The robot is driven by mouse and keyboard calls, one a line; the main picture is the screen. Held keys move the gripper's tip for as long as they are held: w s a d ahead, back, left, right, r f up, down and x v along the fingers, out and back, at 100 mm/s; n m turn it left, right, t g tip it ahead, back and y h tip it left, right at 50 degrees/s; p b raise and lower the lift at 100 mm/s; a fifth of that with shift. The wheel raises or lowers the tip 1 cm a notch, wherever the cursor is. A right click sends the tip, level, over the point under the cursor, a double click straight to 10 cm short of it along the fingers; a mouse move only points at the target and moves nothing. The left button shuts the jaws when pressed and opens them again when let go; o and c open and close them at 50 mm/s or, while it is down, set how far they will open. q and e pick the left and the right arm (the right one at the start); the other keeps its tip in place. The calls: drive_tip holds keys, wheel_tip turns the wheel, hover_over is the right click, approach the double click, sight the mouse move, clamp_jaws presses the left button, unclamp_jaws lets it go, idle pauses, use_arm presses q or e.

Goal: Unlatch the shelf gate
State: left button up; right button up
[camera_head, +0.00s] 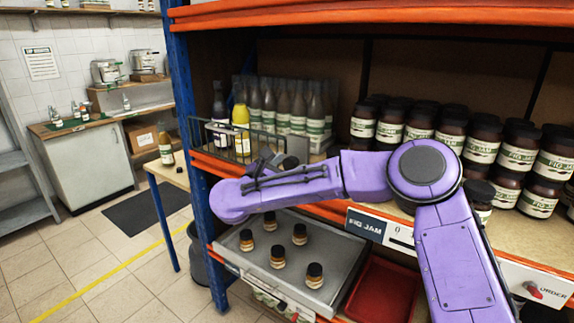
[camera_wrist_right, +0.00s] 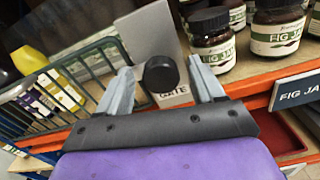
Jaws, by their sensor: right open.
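The shelf gate is a dark wire grille (camera_head: 222,140) at the left of the shelf, in front of several bottles. It also shows at the left of the wrist view (camera_wrist_right: 62,92). Beside it, in the wrist view, is a grey upright plate (camera_wrist_right: 148,32) with a round black knob (camera_wrist_right: 161,73) and a white label reading GATE (camera_wrist_right: 174,97). My right gripper (camera_wrist_right: 163,76) is open, with its grey fingers on either side of the knob; I cannot tell whether they touch it. In the head view my right gripper (camera_head: 270,162) is partly hidden by my purple arm. My left gripper is not in view.
Several fig jam jars (camera_head: 425,125) stand right of the gate; the wrist view shows a near one (camera_wrist_right: 211,42). Below are a grey tray (camera_head: 330,255) with several small jars and a red tray (camera_head: 385,290). An orange shelf edge (camera_head: 225,165) runs below the gate.

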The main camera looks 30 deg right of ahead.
drive_tip(key=c, duration=1.1)
drive_tip(key=shift+o, duration=0.2)
